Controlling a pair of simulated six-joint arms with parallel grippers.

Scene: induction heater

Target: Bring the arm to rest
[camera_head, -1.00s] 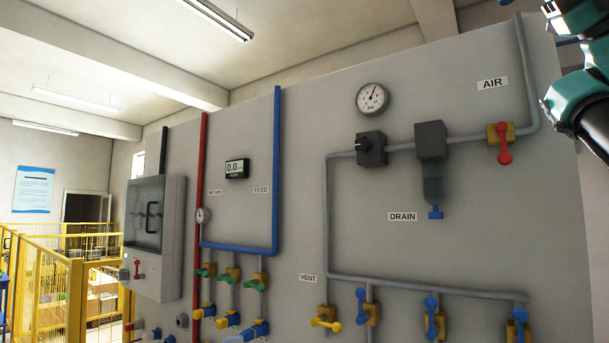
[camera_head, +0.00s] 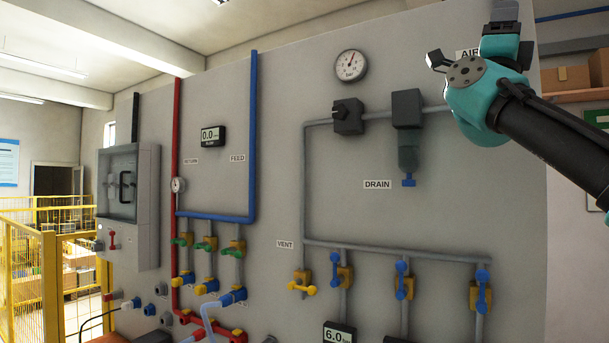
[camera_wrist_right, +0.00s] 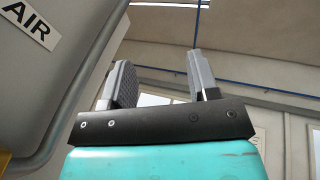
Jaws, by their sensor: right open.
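My right arm reaches in from the right edge in the head view, in front of the upper right of the grey panel (camera_head: 440,200). Its black link and teal wrist joint partly cover the AIR label and the pipe end beside it. The fingers do not show clearly in the head view. In the right wrist view my right gripper (camera_wrist_right: 160,74) has its two grey fingers apart with nothing between them. They point up toward the ceiling, with the AIR label (camera_wrist_right: 30,25) to their left. My left gripper is not in view.
The panel carries a pressure gauge (camera_head: 351,65), a grey filter unit (camera_head: 407,110), blue-handled valves (camera_head: 403,280) and a yellow-handled valve (camera_head: 302,284). A grey cabinet (camera_head: 130,195) and yellow fencing (camera_head: 28,270) are at left. Cardboard boxes (camera_head: 567,78) stand on a shelf at right.

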